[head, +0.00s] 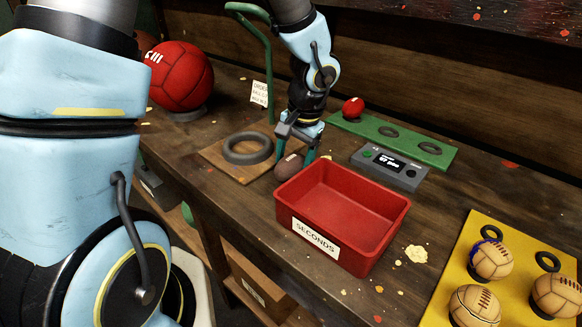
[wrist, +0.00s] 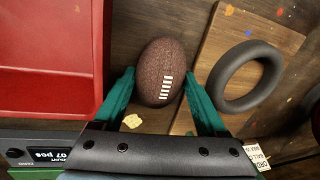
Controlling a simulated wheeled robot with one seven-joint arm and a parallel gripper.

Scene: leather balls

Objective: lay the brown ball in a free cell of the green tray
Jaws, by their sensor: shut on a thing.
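The brown ball (head: 289,167), a dark football shape with white laces, is between the teal fingers of my gripper (head: 297,150). In the wrist view the ball (wrist: 158,72) sits between both fingertips of my gripper (wrist: 160,90), which is shut on it. The ball is low beside the red bin; I cannot tell whether it touches the table. The green tray (head: 410,142) lies behind the bin to the right. A small red ball (head: 353,107) sits at its left end; the middle ring (head: 388,132) and right ring (head: 431,148) are empty.
The red SECONDS bin (head: 340,215) stands right of my gripper and looks empty. A grey display box (head: 390,168) is before the green tray. A wooden board with a dark ring (head: 248,148) is left. A yellow tray (head: 447,268) holds several tan balls.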

